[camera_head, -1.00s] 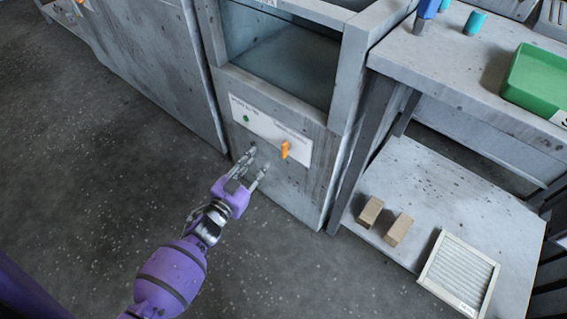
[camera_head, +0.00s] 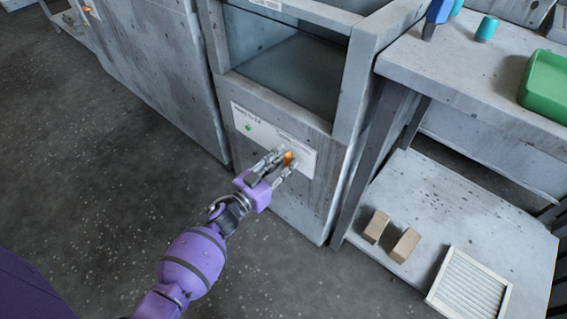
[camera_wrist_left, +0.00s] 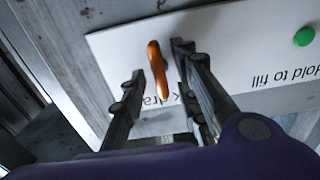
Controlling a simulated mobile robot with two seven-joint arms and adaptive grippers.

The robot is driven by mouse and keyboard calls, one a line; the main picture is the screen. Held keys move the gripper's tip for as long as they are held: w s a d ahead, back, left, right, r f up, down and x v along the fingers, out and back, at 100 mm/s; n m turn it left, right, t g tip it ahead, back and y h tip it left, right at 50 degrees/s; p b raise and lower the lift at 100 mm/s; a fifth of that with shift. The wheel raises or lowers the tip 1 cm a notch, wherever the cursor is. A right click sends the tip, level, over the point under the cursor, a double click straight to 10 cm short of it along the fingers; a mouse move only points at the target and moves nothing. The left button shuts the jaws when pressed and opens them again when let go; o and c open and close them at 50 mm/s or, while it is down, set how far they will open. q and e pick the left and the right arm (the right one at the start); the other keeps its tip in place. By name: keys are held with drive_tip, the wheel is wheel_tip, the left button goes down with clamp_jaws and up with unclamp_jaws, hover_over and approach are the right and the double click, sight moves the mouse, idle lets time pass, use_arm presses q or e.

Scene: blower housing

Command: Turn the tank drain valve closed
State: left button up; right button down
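The orange valve handle (camera_head: 287,158) is on the white label plate (camera_head: 304,145) on the front of the grey tank cabinet. In the left wrist view the handle (camera_wrist_left: 157,68) stands roughly upright, tilted slightly. My left gripper (camera_head: 279,163) is open at the plate, and its fingers partly hide the handle in the head view. In the left wrist view the two fingertips (camera_wrist_left: 158,62) lie on either side of the handle, with a gap visible at least on the left. My right gripper is not in view.
A green button (camera_wrist_left: 303,37) sits on the same plate, beside "Hold to fill" lettering. A workbench (camera_head: 450,70) stands to the right, with a green bin (camera_head: 545,88) on top. Its lower shelf (camera_head: 425,180) holds two brown blocks (camera_head: 404,245) and a pleated filter (camera_head: 468,284).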

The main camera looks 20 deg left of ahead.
use_arm(q)
clamp_jaws()
drive_tip(key=shift+m, duration=0.4)
drive_tip(key=m, duration=0.2)
drive_tip(key=shift+d+m, duration=0.1)
drive_tip(key=shift+m, duration=0.3)
drive_tip(key=m, duration=0.3)
drive_tip(key=shift+s+f+m+b, duration=0.1)
drive_tip(key=shift+f+m+b, duration=0.05)
drive_tip(key=shift+m+b, duration=0.2)
drive_tip(key=m+b, duration=0.1)
drive_tip(key=m, duration=0.4)
drive_tip(key=shift+d+f, duration=0.15)
drive_tip(key=m+b, duration=0.1)
drive_tip(key=m, duration=0.4)
drive_tip(key=shift+f+m+b, duration=0.1)
drive_tip(key=shift+m+b, duration=0.15)
drive_tip(key=shift+b, duration=0.1)
